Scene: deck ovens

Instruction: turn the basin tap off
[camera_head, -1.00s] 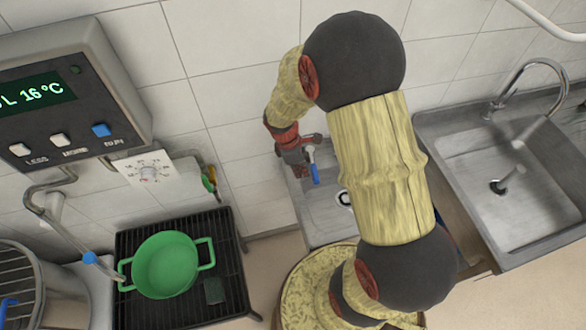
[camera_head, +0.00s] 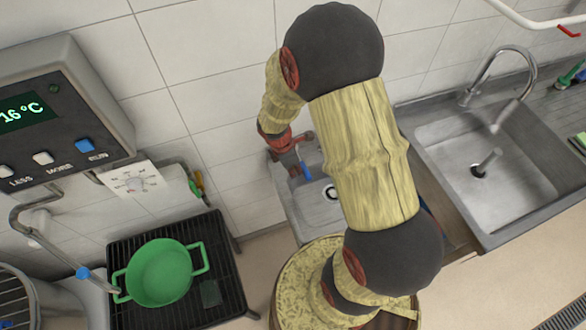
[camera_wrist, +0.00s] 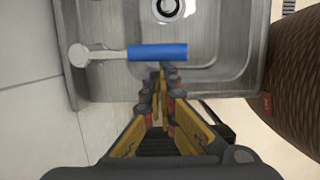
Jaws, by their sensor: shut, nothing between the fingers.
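The basin (camera_head: 297,205) is a small steel sink against the tiled wall, partly hidden behind my arm. It fills the upper part of the wrist view (camera_wrist: 235,50), with its dark drain at the top. The basin tap has a blue lever (camera_wrist: 157,52) on a pale metal stem, lying crosswise in the wrist view; the blue lever also shows in the head view (camera_head: 305,170). My gripper (camera_wrist: 160,72) is shut and empty. Its fingertips are right at the lever's near edge; I cannot tell whether they touch it. In the head view, my gripper (camera_head: 292,160) is beside the tap.
A larger steel sink (camera_head: 437,135) with a curved faucet (camera_head: 500,60) stands to the right. A green pot (camera_head: 160,272) sits on a black rack (camera_head: 215,240) at the left, below a grey control box (camera_head: 60,110). A round brown woven thing (camera_wrist: 300,80) borders the basin's right side.

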